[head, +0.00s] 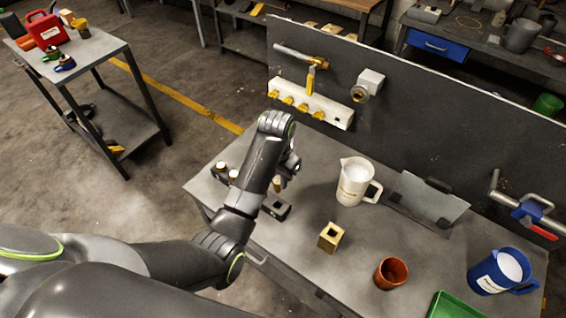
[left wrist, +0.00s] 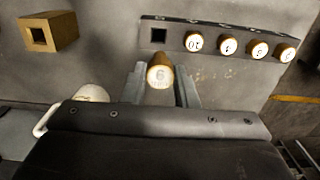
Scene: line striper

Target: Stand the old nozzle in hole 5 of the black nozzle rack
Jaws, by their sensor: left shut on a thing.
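The black nozzle rack (head: 277,208) lies on the bench, partly hidden behind my left arm. In the left wrist view the rack (left wrist: 217,27) shows one empty square hole (left wrist: 158,36) at its left end, with several white-faced brass nozzles (left wrist: 228,46) standing to the right of it. My left gripper (left wrist: 163,84) is shut on a brass nozzle (left wrist: 160,73) whose white face bears a mark like 6 or 9. The held nozzle also shows in the head view (head: 277,183). It is just in front of the rack's empty hole in the wrist picture; its height above the bench cannot be told.
A brass block (head: 331,237) with a square hole stands right of the rack. A white jug (head: 353,181), an orange cup (head: 391,272), a blue jug (head: 497,271) and a green tray (head: 455,306) are further right. A dark panel (head: 400,110) stands behind the bench.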

